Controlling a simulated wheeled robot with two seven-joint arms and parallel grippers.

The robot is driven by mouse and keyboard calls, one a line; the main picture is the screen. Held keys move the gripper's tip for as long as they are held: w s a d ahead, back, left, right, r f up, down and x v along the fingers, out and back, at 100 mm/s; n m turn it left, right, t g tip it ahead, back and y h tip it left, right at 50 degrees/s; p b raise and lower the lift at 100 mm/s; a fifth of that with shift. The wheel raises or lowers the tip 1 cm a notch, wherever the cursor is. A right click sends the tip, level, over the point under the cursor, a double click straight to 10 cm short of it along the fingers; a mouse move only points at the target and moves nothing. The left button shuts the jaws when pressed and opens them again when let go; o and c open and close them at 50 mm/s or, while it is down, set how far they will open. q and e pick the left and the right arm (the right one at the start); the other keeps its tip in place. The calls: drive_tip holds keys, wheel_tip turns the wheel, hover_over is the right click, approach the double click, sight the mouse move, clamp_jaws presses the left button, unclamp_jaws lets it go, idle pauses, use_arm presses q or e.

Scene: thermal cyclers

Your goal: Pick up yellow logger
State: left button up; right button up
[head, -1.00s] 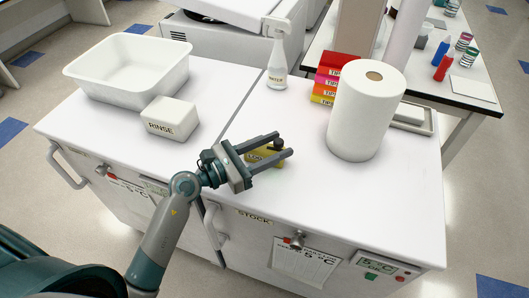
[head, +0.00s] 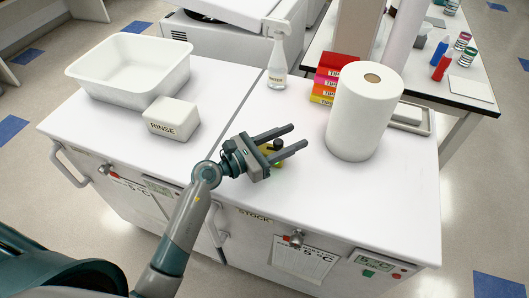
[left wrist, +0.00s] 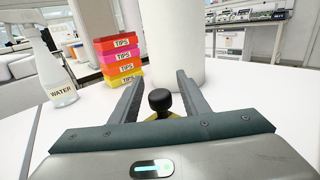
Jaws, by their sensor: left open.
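The yellow logger (head: 273,152) stands on the white bench top, with a black knob (head: 278,144) on top. My left gripper (head: 296,136) is open, its fingers pointing to the back right. The logger shows between and partly behind these fingers, and much of its body is hidden by the gripper. In the left wrist view the black knob (left wrist: 160,99) is between the two fingers, apart from both, with a little yellow (left wrist: 172,116) below it. My right gripper is not in view.
A white paper roll (head: 364,115) stands right of the gripper, with stacked TIPS boxes (head: 325,84) behind it. A WATER bottle (head: 277,72) stands farther back. A RINSE box (head: 172,119) and a white tub (head: 130,80) are on the left. The front right bench is clear.

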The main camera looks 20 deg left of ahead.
use_arm(q)
clamp_jaws()
drive_tip(key=shift+r, duration=0.6)
drive_tip(key=s+d+r, duration=0.7)
drive_tip(key=s+r, duration=0.2)
drive_tip(key=r, duration=0.1)
drive_tip(key=shift+d, duration=0.2)
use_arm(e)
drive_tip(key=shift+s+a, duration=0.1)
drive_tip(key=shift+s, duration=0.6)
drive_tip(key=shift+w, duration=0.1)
